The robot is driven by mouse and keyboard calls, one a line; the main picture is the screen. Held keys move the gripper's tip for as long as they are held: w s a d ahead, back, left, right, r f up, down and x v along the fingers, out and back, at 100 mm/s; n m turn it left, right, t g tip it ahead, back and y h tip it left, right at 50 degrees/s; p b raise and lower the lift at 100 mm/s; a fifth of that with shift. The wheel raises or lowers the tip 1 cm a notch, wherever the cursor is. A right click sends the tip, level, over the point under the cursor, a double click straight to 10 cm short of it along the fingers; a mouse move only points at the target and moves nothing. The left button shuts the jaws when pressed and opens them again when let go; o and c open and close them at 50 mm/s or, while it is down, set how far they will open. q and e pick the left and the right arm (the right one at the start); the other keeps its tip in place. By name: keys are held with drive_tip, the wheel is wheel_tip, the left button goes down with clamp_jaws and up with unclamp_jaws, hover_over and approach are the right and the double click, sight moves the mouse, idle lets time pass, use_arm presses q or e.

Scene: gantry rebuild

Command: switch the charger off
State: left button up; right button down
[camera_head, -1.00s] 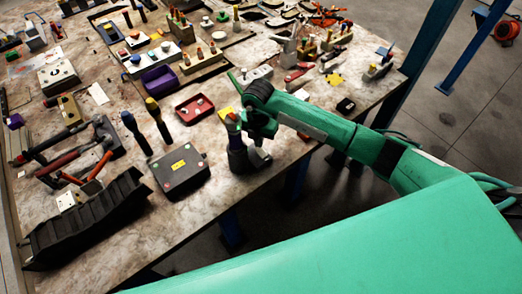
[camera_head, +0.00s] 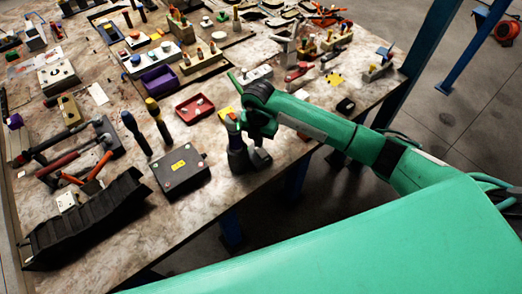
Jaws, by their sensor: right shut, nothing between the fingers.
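A flat dark box (camera_head: 181,172) with a yellow label and small coloured dots on its top lies near the table's front edge; it looks like the charger. I cannot make out which part is its switch. My right gripper (camera_head: 262,134) hangs from the green wrist to the right of the box, apart from it. It is shut and empty. A dark upright tool (camera_head: 237,150), like a cordless drill, stands between them, close to the gripper; I cannot tell whether they touch. The fingertips are hard to make out. My left gripper is out of view.
Two upright screwdriver-like tools (camera_head: 158,119) stand behind the box. A black ribbed tray (camera_head: 88,220) lies to its left and a red tray (camera_head: 195,109) behind it. Hammers (camera_head: 72,157) lie further left. The tabletop (camera_head: 185,220) in front of the box is bare up to its edge.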

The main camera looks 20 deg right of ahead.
drive_tip(key=shift+f+b, duration=0.8)
drive_tip(key=shift+f, duration=0.3)
idle(0.6)
drive_tip(key=shift+s+r, duration=0.1)
drive_tip(key=shift+r, duration=0.1)
drive_tip(key=shift+r+p, duration=2.3)
drive_tip(key=shift+r, duration=1.1)
